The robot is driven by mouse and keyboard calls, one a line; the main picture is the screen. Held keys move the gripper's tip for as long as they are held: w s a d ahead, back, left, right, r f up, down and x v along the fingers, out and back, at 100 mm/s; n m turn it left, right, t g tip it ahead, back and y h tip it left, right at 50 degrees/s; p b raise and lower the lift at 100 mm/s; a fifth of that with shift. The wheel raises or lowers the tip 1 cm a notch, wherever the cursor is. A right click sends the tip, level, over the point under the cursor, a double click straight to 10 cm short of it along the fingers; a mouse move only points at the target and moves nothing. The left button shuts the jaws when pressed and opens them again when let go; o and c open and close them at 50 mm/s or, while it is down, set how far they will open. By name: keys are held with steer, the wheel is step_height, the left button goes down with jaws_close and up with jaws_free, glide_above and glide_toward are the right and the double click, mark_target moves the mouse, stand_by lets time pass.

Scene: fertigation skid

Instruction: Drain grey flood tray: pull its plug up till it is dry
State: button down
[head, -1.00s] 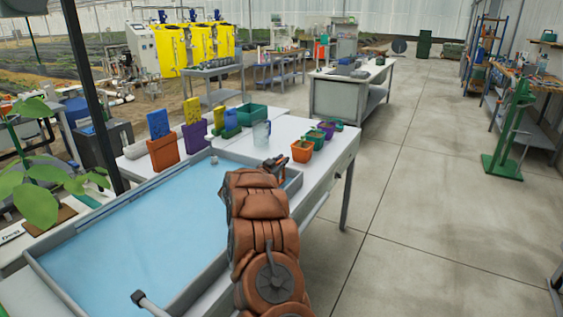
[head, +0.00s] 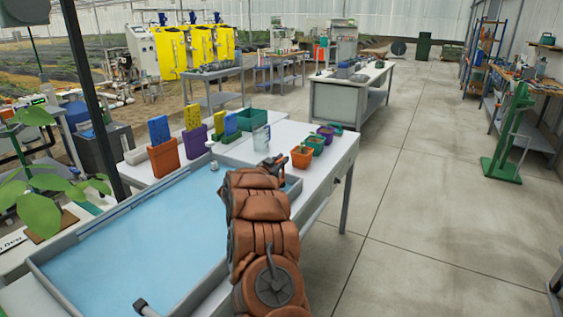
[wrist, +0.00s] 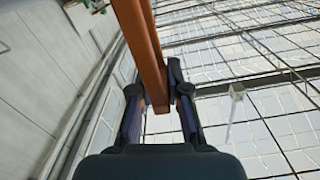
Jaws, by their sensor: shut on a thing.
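The grey flood tray (head: 55,297) lies at the lower left of the head view, with light-blue water across its floor. A small pale upright fitting (head: 213,163) stands at its far corner; I cannot tell if it is the plug. A grey pipe end (head: 143,306) shows at the near edge. My gripper (head: 277,162) is over the far right end of the tray, partly hidden by my arm. In the wrist view my gripper (wrist: 158,98) is shut on an orange-brown bar (wrist: 140,40). I cannot tell what the bar belongs to.
A clear jug (head: 261,138), an orange pot (head: 302,157) and other small pots stand on the white bench (head: 335,155) beyond my gripper. An orange block holder (head: 163,158) stands behind the tray.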

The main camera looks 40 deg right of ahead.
steer(key=c, duration=1.4)
jaws_free()
steer(key=shift+w+a+r, duration=0.1)
steer(key=shift+w+r, duration=0.05)
steer(key=shift+r, duration=0.25)
steer(key=shift+o, duration=1.1)
steer(key=shift+f, duration=0.15)
steer(key=v, duration=1.2)
